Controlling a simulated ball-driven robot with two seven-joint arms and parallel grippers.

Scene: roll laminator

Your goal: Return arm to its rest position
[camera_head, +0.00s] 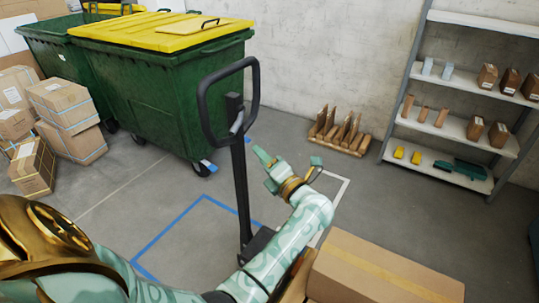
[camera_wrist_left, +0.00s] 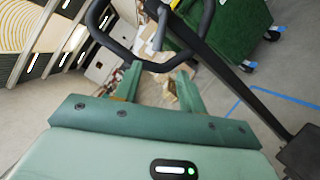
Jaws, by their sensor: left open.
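My left arm, pale green with gold bands, comes in from the lower left of the head view and reaches up toward the middle. Its left gripper (camera_head: 288,158) is open, fingers spread, with nothing seen between them. It appears just right of the black pallet jack handle (camera_head: 241,150); the head view shows a gap between them. In the left wrist view the two green fingers of the gripper (camera_wrist_left: 158,80) stand apart. The handle's black loop (camera_wrist_left: 160,66) shows beyond them; its distance is hard to tell. My right gripper is not in view.
A large cardboard box (camera_head: 375,275) is at the lower right, close to my forearm. A green bin (camera_head: 160,95) with a yellow lid stands behind the handle. Cardboard boxes (camera_head: 65,105) are at left, a shelf (camera_head: 455,125) at right. Open floor (camera_head: 360,210) lies right of the gripper.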

